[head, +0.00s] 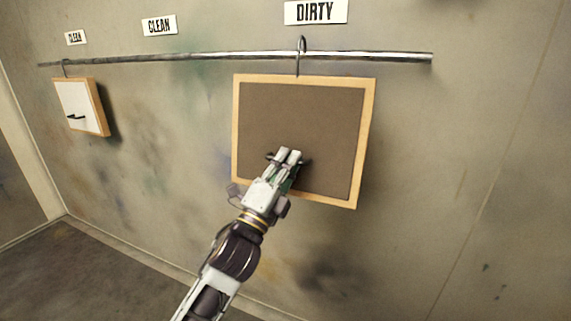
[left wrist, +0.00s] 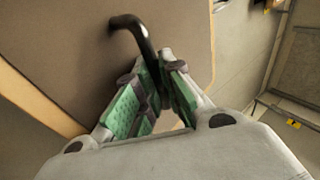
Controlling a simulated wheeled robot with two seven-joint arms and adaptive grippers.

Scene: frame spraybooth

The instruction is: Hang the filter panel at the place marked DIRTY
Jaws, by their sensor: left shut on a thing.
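The filter panel (head: 300,125) is a brown square in a light wooden frame. Its hook (head: 300,50) is at the metal rail (head: 200,56), just under the sign DIRTY (head: 316,12). The panel hangs slightly tilted; I cannot tell whether the rail bears its weight. My left gripper (head: 285,158) is in front of the panel's lower middle, shut on its dark handle. In the left wrist view the black handle (left wrist: 138,38) runs from the brown panel face (left wrist: 65,45) into the fingers (left wrist: 155,88). My right gripper is not in view.
A second, white-faced panel (head: 76,98) hangs at the rail's left end. The rail is bare between the two panels and ends right of the DIRTY sign.

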